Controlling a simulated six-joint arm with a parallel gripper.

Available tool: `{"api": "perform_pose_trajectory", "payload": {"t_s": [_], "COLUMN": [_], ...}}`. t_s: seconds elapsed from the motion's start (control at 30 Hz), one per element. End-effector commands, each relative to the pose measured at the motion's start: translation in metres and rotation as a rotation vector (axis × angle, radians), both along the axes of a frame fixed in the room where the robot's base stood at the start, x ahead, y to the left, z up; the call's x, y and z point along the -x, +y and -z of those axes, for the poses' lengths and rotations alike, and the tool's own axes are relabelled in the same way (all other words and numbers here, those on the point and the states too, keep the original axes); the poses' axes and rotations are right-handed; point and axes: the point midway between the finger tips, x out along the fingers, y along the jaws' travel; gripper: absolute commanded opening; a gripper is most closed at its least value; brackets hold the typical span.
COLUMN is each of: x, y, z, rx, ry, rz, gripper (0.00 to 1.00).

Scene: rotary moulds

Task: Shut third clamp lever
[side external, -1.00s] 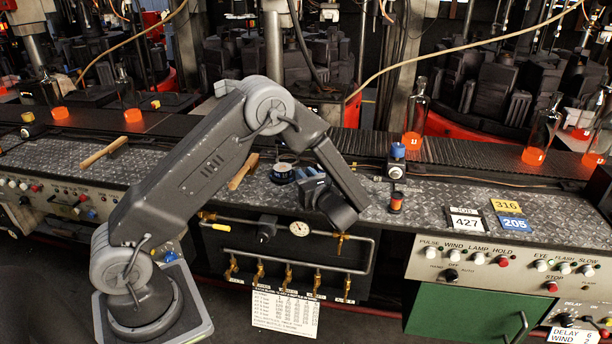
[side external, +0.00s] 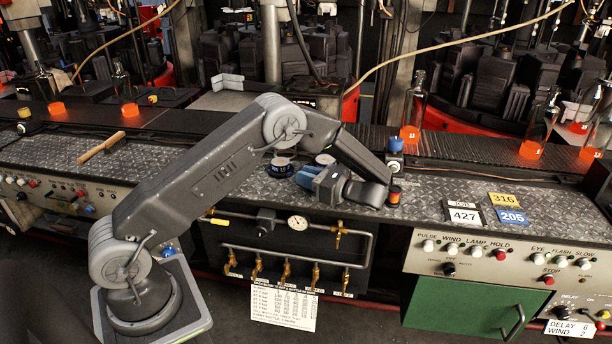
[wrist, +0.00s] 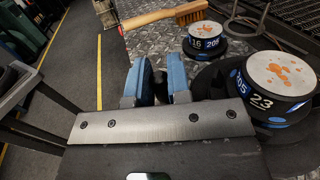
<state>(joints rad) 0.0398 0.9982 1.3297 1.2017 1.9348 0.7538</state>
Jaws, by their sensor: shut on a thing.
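My gripper (side external: 306,176) has blue fingers and is low over the patterned metal bench top, pointing left, close to two round numbered pieces. In the wrist view its fingers (wrist: 158,88) are closed on a dark object (wrist: 160,88) that is mostly hidden between them; I cannot tell whether it is a clamp lever. One round piece (wrist: 282,76) marked 23 is right of the fingers. No clamp lever is clearly identifiable. Brass tap handles (side external: 285,272) hang on a pipe below the bench.
A wooden brush (wrist: 185,17) lies beyond the fingers. A spool (side external: 394,196) and a blue-capped part (side external: 395,152) stand near my wrist. A glass bottle with an orange base (side external: 412,115) stands on the belt behind. Number plates (side external: 465,214) lie to the right.

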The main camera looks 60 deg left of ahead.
Motion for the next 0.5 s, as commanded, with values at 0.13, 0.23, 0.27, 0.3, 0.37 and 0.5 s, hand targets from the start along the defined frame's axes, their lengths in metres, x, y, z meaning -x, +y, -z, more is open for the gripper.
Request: {"api": "perform_pose_trajectory", "payload": {"t_s": [0.13, 0.23, 0.27, 0.3, 0.37, 0.5], "x": [-0.0003, -0.0003, -0.0003, -0.0004, -0.0003, -0.0003], "y": [-0.0004, -0.0003, -0.0003, -0.0003, -0.0002, -0.0002], "z": [-0.0006, -0.0007, -0.0007, -0.0007, -0.0008, -0.0008], "rx": [-0.001, -0.001, -0.001, -0.001, -0.001, -0.001], "ry": [0.0, 0.0, 0.0, 0.0, 0.0, 0.0], "rz": [-0.006, -0.006, -0.006, -0.006, -0.006, -0.005], "gripper": [0.0, 0.0, 0.0, 0.0, 0.0, 0.27]}}
